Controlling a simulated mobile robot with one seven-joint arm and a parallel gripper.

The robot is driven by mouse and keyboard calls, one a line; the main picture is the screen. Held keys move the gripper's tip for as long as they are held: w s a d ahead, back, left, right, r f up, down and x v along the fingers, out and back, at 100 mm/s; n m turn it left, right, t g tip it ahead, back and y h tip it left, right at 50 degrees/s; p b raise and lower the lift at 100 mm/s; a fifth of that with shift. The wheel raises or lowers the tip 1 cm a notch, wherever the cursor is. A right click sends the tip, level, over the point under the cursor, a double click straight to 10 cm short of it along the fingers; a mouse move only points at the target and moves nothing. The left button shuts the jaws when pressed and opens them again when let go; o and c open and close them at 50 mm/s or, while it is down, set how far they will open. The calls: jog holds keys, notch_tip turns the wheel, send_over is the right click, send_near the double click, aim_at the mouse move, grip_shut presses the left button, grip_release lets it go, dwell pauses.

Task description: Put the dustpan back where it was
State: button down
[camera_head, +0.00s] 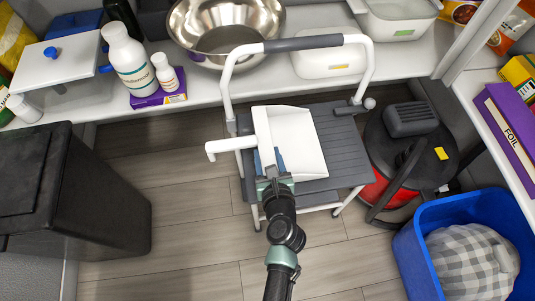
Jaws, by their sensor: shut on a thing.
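A white dustpan (298,145) is in the head view, in front of a step stool with dark grey treads (343,143) and a white tube frame. Its broad pan faces right, and a white bar with a hooked end sticks out to its left. My gripper (271,178) reaches up from the bottom of the picture and is shut on the dustpan at its near left side. The fingertips are partly hidden, as is the exact grip. I cannot tell whether the dustpan touches the stool.
A black bin (75,190) stands at left. A red and black vacuum (408,150) and a blue basket (408,250) holding a checked cloth are at right. A shelf (215,92) with bottles and a steel bowl (226,30) runs behind. Wood floor (185,215) is clear left of my arm.

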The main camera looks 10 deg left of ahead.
jog(key=shift+f, duration=0.2)
jog(key=shift+c, duration=1.4)
grip_release()
jog(key=p+v, duration=0.3)
jog(key=v, duration=1)
jog(key=w+r+n+t, duration=0.2)
jog(key=w+r+n, duration=0.4)
jog(key=r, duration=0.6)
jog(key=w+r+n+t, duration=0.2)
jog(key=w+r+n, duration=0.2)
jog(key=r+n, duration=0.55)
jog(key=w+r+n+t, duration=0.3)
jog(key=w+r+n, duration=0.2)
jog(key=r, duration=0.9)
jog(key=s+d+r+n+t+h, duration=0.15)
jog(key=s+r+n+t, duration=0.35)
jog(key=r, duration=1.1)
jog(key=s+r+n+t+h, duration=0.3)
jog(key=s+r+n, duration=0.4)
jog(key=r, duration=0.8)
notch_tip(320, 180, up, 32)
jog(key=p, duration=3.2)
jog(key=shift+w+p, duration=0.2)
jog(key=shift+p, duration=0.1)
